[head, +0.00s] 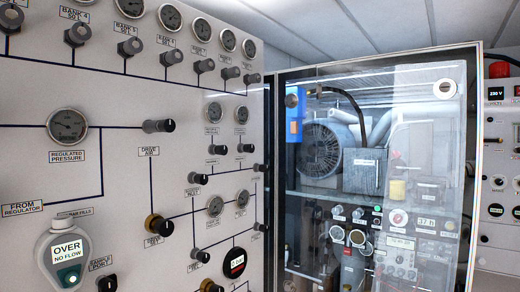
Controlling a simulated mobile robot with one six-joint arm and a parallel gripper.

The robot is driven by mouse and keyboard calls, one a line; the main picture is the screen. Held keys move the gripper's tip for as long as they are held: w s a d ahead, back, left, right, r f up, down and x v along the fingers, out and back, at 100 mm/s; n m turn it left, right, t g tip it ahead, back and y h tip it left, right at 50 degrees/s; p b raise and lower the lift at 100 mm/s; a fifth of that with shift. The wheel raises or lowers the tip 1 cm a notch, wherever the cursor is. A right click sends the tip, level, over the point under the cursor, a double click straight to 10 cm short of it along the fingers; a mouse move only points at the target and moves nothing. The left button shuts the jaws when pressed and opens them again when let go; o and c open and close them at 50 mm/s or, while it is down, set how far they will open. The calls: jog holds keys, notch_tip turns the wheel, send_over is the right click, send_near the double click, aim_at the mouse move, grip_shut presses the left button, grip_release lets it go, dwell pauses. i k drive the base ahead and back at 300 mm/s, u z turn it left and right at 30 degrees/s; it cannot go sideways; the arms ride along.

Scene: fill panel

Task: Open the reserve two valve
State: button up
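The fill panel (120,105) fills the left half of the head view, seen at a slant, with black knobs, gauges and dark connecting lines. No label that I can read names the reserve two valve, so I cannot tell which knob it is. Small knobs with labels too small to read sit toward the panel's right side, such as one knob (198,179) and another knob (218,149). The drive air knob (158,126) and the regulated pressure gauge (67,125) are nearer. My gripper is not in view.
A row of bank knobs, including the bank 4 knob (77,35), runs along the top. A clear-fronted cabinet (375,165) with machinery stands right of the panel. A control panel (500,165) is at far right.

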aim_at(249, 148)
jog(key=u, duration=0.1)
jog(key=i, duration=0.9)
jog(key=z, duration=0.05)
